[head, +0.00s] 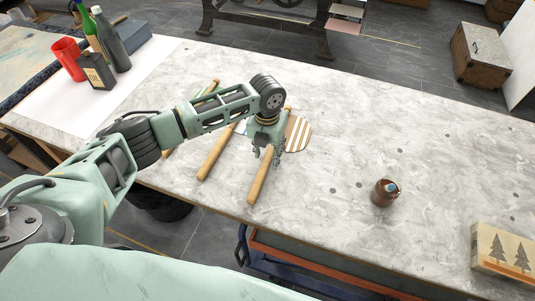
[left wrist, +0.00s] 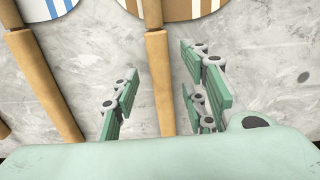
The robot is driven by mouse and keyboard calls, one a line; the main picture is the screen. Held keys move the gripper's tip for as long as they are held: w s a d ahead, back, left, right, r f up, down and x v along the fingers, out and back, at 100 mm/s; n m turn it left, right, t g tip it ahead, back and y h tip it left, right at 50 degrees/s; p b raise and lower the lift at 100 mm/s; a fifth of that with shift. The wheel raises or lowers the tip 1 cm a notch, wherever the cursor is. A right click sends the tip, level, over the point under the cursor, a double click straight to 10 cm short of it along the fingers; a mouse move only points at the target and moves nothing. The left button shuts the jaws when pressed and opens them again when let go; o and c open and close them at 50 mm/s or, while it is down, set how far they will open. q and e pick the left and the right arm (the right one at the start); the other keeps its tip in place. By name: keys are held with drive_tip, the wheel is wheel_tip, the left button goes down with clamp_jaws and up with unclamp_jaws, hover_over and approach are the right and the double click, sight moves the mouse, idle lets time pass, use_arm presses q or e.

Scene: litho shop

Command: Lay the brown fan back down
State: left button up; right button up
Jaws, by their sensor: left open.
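The brown fan (head: 299,134), with brown and white stripes and a wooden handle, lies flat on the marble-topped table (head: 345,195). Its handle points toward the table's front edge. In the left wrist view the brown fan (left wrist: 178,8) is cut off at the top, and its handle runs down between my fingers. My left gripper (head: 267,146) is open over the handle. In the left wrist view the open gripper (left wrist: 160,75) has one finger pad on each side of the handle, with gaps showing. My right gripper is not in view.
A blue-striped fan (left wrist: 50,8) lies close on the left, its handle (head: 215,157) parallel. Another fan handle lies farther left, partly behind my arm. A brown jar (head: 384,193) and a wooden block with trees (head: 503,249) stand right. Bottles and a red cup (head: 68,58) stand back left.

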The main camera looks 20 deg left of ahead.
use_arm(q)
wheel_tip(320, 180, up, 11)
idle(0.3)
idle(0.4)
